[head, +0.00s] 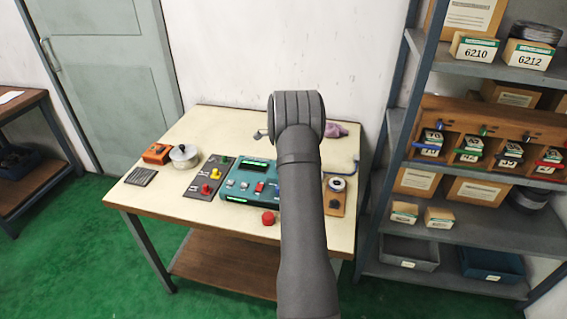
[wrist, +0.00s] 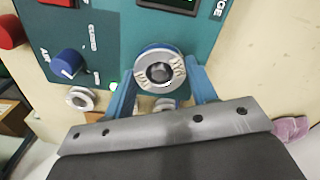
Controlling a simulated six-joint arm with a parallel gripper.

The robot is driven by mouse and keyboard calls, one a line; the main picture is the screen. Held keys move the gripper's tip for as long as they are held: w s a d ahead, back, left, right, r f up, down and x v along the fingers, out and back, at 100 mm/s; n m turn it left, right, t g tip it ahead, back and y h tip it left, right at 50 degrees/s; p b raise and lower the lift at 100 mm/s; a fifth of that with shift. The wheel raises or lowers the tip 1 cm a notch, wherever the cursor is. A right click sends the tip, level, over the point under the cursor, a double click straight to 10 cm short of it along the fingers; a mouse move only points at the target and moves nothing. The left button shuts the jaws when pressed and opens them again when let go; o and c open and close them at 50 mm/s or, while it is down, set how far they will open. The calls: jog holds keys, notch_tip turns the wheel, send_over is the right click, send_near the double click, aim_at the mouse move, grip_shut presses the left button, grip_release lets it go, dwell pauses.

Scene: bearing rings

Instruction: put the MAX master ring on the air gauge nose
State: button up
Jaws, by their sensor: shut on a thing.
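My gripper (wrist: 161,88) shows in the wrist view as two blue fingers closed on a metal ring. The ring (wrist: 178,70) has dark lettering on its face, too small to read surely, and a blue edge. It is face-on to the camera, in front of the teal air gauge (wrist: 115,38). A dark round part with a lighter centre shows in its bore; I cannot tell whether the ring is around the nose or apart from it. In the head view the teal gauge (head: 237,193) is on the bench; my arm hides the gripper and the held ring.
A small metal ring-like part (wrist: 80,98) lies beside the gauge. A pale round part (head: 337,184) sits on a wooden stand right of my arm. Shelves stand right.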

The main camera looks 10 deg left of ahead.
jog(key=o, duration=1.2)
jog(key=shift+o, duration=0.2)
jog(key=shift+r, duration=3.75)
jog(key=shift+f, duration=3.75)
